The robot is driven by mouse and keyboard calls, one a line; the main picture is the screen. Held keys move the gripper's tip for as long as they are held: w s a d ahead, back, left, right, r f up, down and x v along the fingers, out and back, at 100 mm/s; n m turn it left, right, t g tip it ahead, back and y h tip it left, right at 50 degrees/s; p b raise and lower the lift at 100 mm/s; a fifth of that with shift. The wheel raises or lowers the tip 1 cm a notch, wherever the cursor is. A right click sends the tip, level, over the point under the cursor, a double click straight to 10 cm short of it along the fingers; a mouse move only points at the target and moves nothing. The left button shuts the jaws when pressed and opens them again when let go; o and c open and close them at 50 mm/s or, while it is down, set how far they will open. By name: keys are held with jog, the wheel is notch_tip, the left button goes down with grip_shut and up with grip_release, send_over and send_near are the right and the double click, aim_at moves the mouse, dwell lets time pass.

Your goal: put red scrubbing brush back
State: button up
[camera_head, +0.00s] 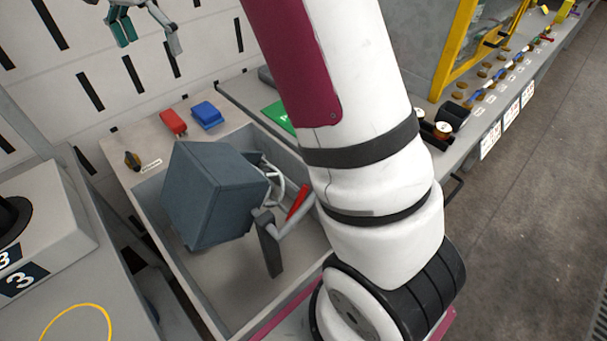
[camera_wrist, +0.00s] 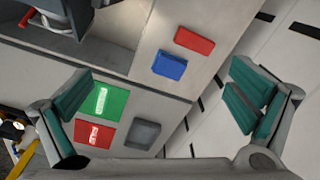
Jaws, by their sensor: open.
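A red block-shaped item (camera_head: 173,122), likely the scrubbing brush, lies on the light grey ledge behind the basin. It also shows in the wrist view (camera_wrist: 194,41), upper middle. A blue block of similar shape (camera_head: 207,115) lies close beside it, apart from it; in the wrist view it is below and left (camera_wrist: 170,65). My gripper (camera_head: 147,35) is at the top left of the head view, in front of the slotted wall. In the wrist view (camera_wrist: 160,98) its teal-padded fingers are wide apart with nothing between them. Bristles cannot be made out.
A grey box-shaped machine (camera_head: 212,195) with a red-handled lever stands in the basin (camera_head: 235,280). Green (camera_wrist: 104,101) and red (camera_wrist: 94,133) label areas and a grey block (camera_wrist: 142,134) lie beyond the ledge. A dark yellow-based knob (camera_head: 132,160) sits on the ledge's left.

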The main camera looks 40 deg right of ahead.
jog(key=s+r+n, duration=0.3)
jog(key=s, duration=0.8)
jog(key=s+r+n, duration=0.3)
jog(key=s+n, duration=0.1)
jog(key=s, duration=0.7)
jog(key=s+f+n, duration=0.3)
jog(key=s+f, duration=0.1)
jog(key=s, duration=0.6)
jog(key=s+f+n+t, duration=0.1)
jog(key=s+f+n, duration=0.2)
jog(key=s, duration=0.8)
notch_tip(320, 180, down, 2)
jog(key=shift+d+f, duration=0.1)
jog(key=shift+d, duration=0.05)
notch_tip(320, 180, up, 15)
jog(key=t+p, duration=0.2)
jog(key=p, duration=1)
jog(key=shift+d+f+t+p, duration=0.15)
jog(key=shift+f+t+p, duration=0.05)
jog(key=shift+t+p, duration=0.2)
